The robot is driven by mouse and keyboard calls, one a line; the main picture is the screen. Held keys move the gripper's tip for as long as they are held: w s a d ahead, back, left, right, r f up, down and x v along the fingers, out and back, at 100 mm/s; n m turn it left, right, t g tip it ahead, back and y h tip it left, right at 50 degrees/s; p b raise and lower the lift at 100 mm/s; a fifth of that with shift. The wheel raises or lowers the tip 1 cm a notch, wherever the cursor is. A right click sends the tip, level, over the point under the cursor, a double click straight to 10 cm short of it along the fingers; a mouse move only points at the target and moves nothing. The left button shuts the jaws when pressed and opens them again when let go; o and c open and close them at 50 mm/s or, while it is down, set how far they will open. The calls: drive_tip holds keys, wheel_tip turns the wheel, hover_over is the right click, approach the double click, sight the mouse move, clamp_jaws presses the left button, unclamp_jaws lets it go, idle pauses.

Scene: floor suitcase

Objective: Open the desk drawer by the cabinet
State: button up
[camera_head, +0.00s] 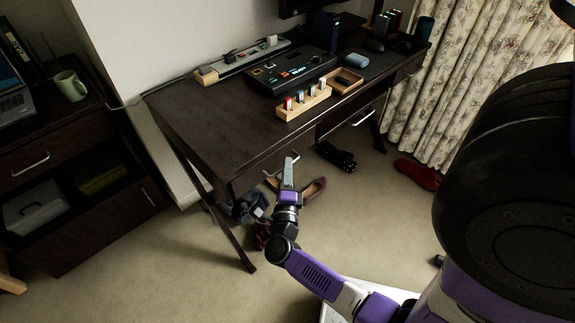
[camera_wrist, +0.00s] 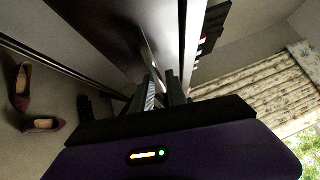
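The dark desk (camera_head: 215,115) stands in the middle of the head view. Its left front drawer (camera_head: 252,178), on the side towards the cabinet (camera_head: 85,190), looks flush with the desk front. A thin silver handle (camera_head: 271,174) shows on that front beside my gripper (camera_head: 289,163). My gripper is at the handle's height, right up against the drawer front. In the wrist view the fingers (camera_wrist: 163,90) point at the dark front, with a narrow gap between them, and the pale handle (camera_wrist: 152,45) runs close to their tips. Whether they clasp the handle is unclear.
The desk top holds a black console (camera_head: 290,72), a wooden block with several small sticks (camera_head: 304,102) and a wooden tray (camera_head: 345,80). Shoes (camera_head: 313,190) and dark cloth (camera_head: 243,206) lie under the desk. The floor (camera_head: 170,265) in front of the cabinet is clear.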

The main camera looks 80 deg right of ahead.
drive_tip(key=shift+w+d+r, duration=0.1)
drive_tip(key=shift+d, duration=0.45)
clamp_jaws()
idle(1.1)
